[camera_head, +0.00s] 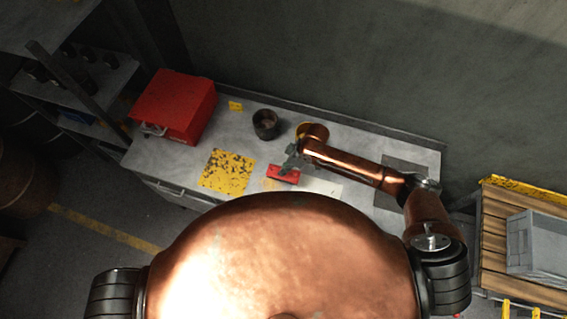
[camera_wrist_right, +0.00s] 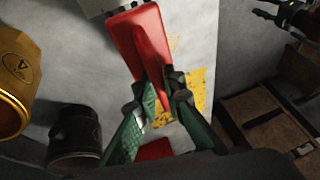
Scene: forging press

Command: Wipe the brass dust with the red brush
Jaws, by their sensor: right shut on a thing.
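My right gripper (camera_head: 290,163) is over the workbench (camera_head: 153,158), shut on the red brush (camera_head: 284,175). In the right wrist view the gripper (camera_wrist_right: 160,92) has its green-padded fingers on the brush's narrow red handle (camera_wrist_right: 150,48). The wide end points away from the fingers, with a pale grey-white part at the top edge. A faint tan patch (camera_head: 269,184), perhaps the brass dust, lies on the bench just left of the brush. I cannot tell whether the brush touches the bench. My left gripper is not in view.
A yellow, dark-speckled square (camera_head: 227,172) lies left of the brush. A black cup (camera_head: 265,124), a yellow canister (camera_head: 313,139) and a red toolbox (camera_head: 178,105) stand on the bench. A wall runs behind. A grey crate (camera_head: 537,245) sits on a pallet at right.

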